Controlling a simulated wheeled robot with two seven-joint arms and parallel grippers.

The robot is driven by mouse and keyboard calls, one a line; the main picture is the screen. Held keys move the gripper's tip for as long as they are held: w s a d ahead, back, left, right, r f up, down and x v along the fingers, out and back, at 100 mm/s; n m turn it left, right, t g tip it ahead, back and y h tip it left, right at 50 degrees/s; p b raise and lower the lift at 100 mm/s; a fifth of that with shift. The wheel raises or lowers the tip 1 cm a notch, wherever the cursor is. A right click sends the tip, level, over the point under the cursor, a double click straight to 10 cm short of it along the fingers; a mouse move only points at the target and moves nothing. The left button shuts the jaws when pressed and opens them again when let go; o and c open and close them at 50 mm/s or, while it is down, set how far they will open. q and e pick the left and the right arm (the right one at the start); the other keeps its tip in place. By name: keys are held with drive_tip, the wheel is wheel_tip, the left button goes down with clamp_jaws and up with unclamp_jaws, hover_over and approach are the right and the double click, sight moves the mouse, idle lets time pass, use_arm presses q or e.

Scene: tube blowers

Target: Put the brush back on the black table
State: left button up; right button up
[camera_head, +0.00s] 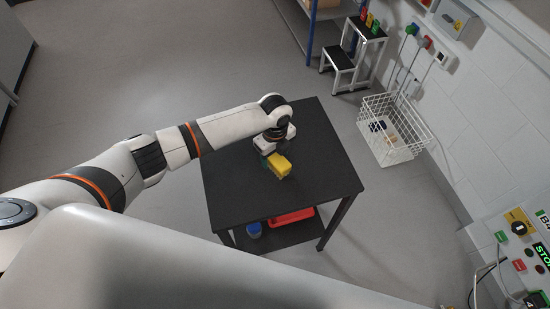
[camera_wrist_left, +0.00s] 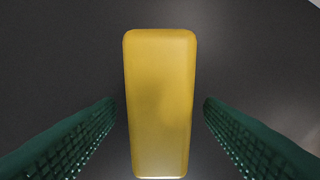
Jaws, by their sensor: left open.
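In the left wrist view the yellow brush (camera_wrist_left: 160,100) stands lengthwise between two green ridged fingers, with a dark gap on each side. The gripper is open and the fingers do not touch it. The brush appears to rest on the tabletop (camera_wrist_left: 70,60). My right gripper is not in view.
A red tray (camera_head: 291,217) and a blue container (camera_head: 254,230) sit on the table's lower shelf. A white wire basket (camera_head: 393,130) stands on the floor at right, near a step stool (camera_head: 355,55). The tabletop around the brush is clear.

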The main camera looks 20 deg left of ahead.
sight(275, 156)
use_arm(q)
wheel_tip(275, 156, up, 10)
drive_tip(key=b, duration=0.1)
drive_tip(key=shift+f, duration=0.2)
idle(0.3)
